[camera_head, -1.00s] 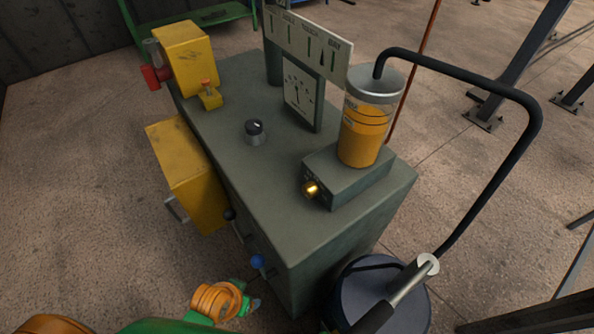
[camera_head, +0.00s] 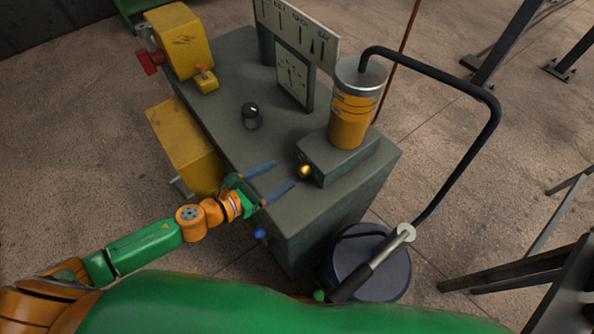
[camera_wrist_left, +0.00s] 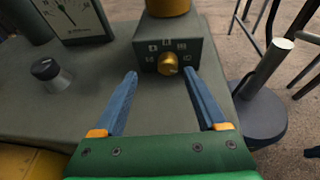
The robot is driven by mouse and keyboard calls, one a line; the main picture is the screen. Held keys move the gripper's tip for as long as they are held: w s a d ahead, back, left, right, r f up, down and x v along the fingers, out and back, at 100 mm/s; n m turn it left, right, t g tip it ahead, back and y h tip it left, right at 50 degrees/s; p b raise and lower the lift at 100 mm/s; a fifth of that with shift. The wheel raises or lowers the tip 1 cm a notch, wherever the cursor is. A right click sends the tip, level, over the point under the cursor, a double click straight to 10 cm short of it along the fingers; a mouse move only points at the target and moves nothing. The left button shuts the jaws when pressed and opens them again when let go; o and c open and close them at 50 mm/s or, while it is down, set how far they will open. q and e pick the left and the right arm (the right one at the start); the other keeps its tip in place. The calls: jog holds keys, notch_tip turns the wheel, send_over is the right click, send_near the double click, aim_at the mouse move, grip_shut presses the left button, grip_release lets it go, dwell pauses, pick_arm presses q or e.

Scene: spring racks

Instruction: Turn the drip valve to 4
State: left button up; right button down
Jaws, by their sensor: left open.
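The drip valve is a small brass knob (camera_head: 305,171) on the front of a grey box (camera_head: 342,160) beneath an amber-filled cylinder (camera_head: 352,115). In the left wrist view the knob (camera_wrist_left: 168,65) has small markings around it, too small to read surely. My left gripper (camera_head: 284,174) is open and empty over the cabinet top, its blue fingers pointing at the knob. In the left wrist view the fingertips (camera_wrist_left: 160,73) stand either side of the knob, apparently short of it and not touching. My right gripper is not in view.
A black dial knob (camera_head: 250,116) and an upright gauge (camera_head: 293,78) stand on the grey cabinet (camera_head: 225,75). A black hose (camera_head: 490,110) arcs from the cylinder toward a dark round drum (camera_head: 375,265) with a lever. Yellow boxes (camera_head: 185,145) are at the left.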

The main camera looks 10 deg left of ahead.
aim_at(299, 172)
pick_arm(q)
jog(key=m, duration=0.1)
jog(key=f+m, duration=0.1)
jog(key=shift+d+f+m+g, duration=0.15)
jog(key=shift+d+m+g, duration=0.1)
jog(key=shift+m+g, duration=0.15)
jog(key=x, duration=0.6)
jog(key=shift+s+d, duration=0.1)
jog(key=shift+d, duration=0.1)
grip_shut()
